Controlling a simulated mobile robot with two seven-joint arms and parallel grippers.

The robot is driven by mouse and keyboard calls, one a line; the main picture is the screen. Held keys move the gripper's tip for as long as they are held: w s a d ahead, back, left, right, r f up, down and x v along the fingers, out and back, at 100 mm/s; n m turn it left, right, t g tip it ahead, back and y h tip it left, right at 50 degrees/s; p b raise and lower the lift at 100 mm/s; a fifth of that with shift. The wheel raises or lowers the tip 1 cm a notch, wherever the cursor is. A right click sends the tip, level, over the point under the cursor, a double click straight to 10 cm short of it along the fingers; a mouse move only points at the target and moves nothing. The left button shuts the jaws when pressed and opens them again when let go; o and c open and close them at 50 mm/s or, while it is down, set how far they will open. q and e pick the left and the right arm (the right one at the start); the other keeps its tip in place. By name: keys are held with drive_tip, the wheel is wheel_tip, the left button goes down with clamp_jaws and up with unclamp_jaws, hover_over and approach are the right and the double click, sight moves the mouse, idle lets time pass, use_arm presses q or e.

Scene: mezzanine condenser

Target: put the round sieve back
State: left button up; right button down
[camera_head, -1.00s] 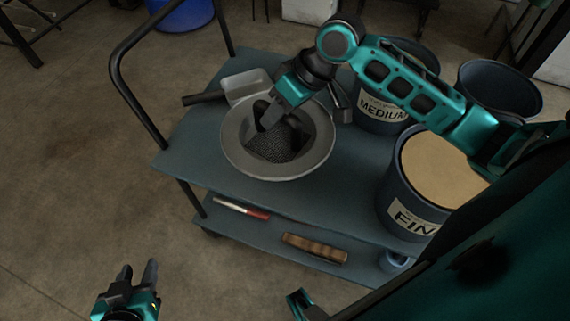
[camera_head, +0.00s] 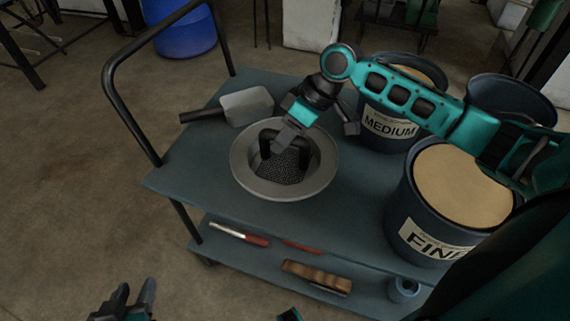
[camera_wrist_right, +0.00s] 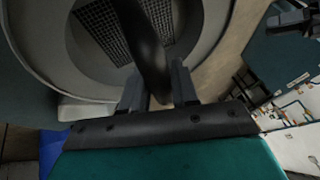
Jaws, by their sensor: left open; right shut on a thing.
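The round sieve (camera_head: 250,182) is a grey, wide-rimmed bowl with dark mesh in its bottom and a dark arched handle over it. In the head view it is over the left part of the cart's top; whether it touches the top I cannot tell. My right gripper (camera_head: 279,142) is shut on the handle. In the right wrist view the dark handle passes between the fingers of the right gripper (camera_wrist_right: 157,88), with the sieve rim (camera_wrist_right: 32,45) close beyond. My left gripper (camera_head: 130,298) is open and empty, low at the left, away from the cart.
The cart's top (camera_head: 190,160) holds a scoop (camera_head: 247,105) behind the sieve and bins marked MEDIUM (camera_head: 385,130) and FINE (camera_head: 425,235) at the right. A brush (camera_head: 316,277) and a red-handled tool (camera_head: 240,235) lie on the lower shelf.

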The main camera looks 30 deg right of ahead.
sight(290, 154)
wheel_tip(290, 154, down, 7)
drive_tip(key=shift+f+b, duration=0.15)
drive_tip(key=shift+b, duration=0.7)
drive_tip(key=c, duration=0.8)
unclamp_jaws()
drive_tip(key=shift+f, duration=0.1)
drive_tip(key=shift+c, duration=0.2)
drive_tip(key=p+v, duration=0.2)
drive_tip(key=v, duration=1)
drive_tip(key=shift+p, duration=0.35)
